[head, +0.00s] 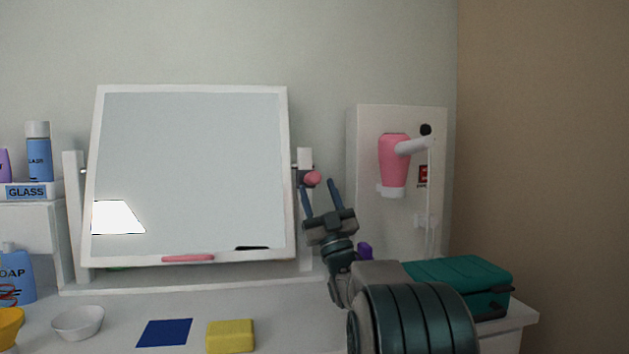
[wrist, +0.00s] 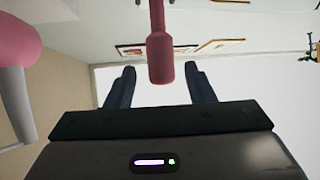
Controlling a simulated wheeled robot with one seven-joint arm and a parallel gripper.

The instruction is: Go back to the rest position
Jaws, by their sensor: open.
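My gripper (head: 320,190) is raised at the right side of the tilting mirror (head: 190,170), its two fingers apart and pointing up. A pinkish-red knob (head: 313,178) on the mirror's right post shows at the fingertips. In the wrist view my gripper (wrist: 160,80) is open, and a red handle-like part (wrist: 160,58) lies between the two fingers with a gap on each side.
A pink hair dryer (head: 394,162) hangs on a white wall panel right of my gripper. A teal case (head: 460,278) lies on the counter's right end. A yellow sponge (head: 230,336), blue cloth (head: 165,333) and white bowl (head: 78,322) are in front of the mirror. Bottles stand at left.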

